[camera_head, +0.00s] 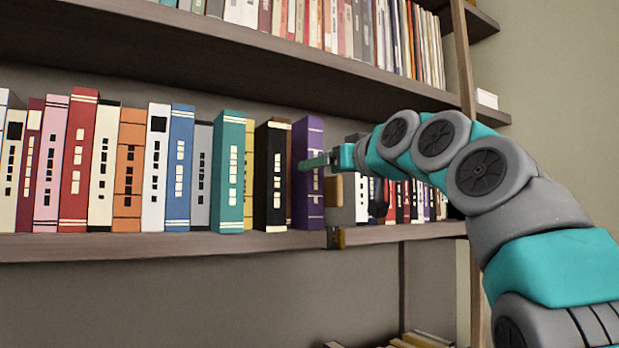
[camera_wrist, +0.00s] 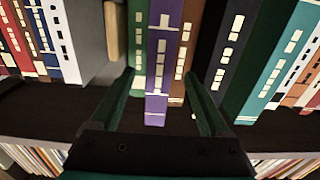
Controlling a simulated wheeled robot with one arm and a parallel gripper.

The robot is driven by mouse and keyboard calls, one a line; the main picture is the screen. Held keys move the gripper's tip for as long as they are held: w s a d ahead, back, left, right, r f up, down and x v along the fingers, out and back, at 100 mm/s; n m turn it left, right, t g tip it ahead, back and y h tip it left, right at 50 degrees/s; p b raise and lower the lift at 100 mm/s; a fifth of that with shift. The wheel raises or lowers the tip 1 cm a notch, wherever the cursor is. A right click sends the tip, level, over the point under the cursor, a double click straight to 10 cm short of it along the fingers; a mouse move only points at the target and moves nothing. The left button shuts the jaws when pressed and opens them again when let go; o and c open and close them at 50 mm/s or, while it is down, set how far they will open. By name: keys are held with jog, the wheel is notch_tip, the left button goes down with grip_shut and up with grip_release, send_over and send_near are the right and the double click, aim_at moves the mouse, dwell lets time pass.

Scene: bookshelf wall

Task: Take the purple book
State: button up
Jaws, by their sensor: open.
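The purple book (camera_head: 308,205) stands upright on the middle shelf, just right of a black book. In the wrist view the purple book (camera_wrist: 159,70) has white marks on its spine and stands between a green book (camera_wrist: 138,40) and a brown book (camera_wrist: 184,50). My gripper (camera_head: 315,163) is at the upper part of the purple book's spine in the head view and hides a bit of it. In the wrist view my gripper (camera_wrist: 161,76) is open, with one finger on either side of the purple book. I cannot tell whether either finger touches a book.
The upper shelf (camera_head: 230,50) runs above my gripper.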

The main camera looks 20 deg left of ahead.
aim_at(297, 176)
jog(key=p+x, duration=0.4)
jog(key=x, duration=0.3)
jog(key=shift+w+a, duration=0.15)
jog(key=shift+w, duration=0.05)
grip_shut()
dwell(0.4)
dwell(0.9)
